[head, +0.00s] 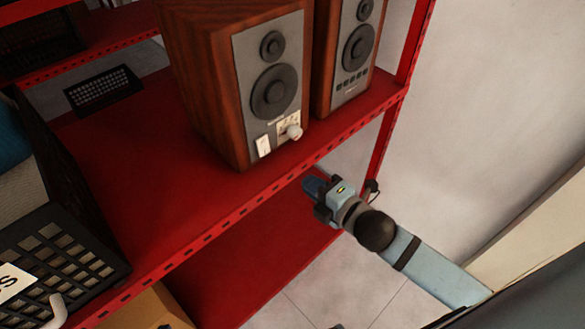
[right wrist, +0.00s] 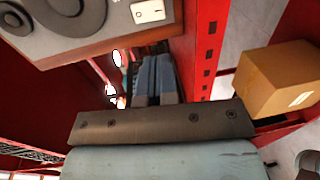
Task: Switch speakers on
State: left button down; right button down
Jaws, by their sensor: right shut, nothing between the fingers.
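Two wooden speakers with grey fronts stand on the red shelf (head: 160,161). The nearer speaker (head: 200,85) has a white rocker switch (head: 263,146) and a pale knob (head: 294,131) low on its front. The other speaker (head: 357,50) stands to its right, with a row of small dark buttons. My right gripper (head: 312,186) is shut and empty, just off the shelf's front edge, below and right of the switch and apart from it. In the right wrist view, the closed fingers (right wrist: 155,80) show below a speaker's front and its white switch (right wrist: 148,11). My left gripper is out of view.
A black crate (head: 62,250) stands at the left, and a dark keyboard-like object (head: 103,90) lies at the back left. The perforated shelf edge runs between my right gripper and the speakers. A cardboard box (right wrist: 275,80) shows at right in the wrist view.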

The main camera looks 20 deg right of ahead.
aim_at(266, 153)
jog(key=x, duration=1.3)
jog(key=shift+w, duration=0.1)
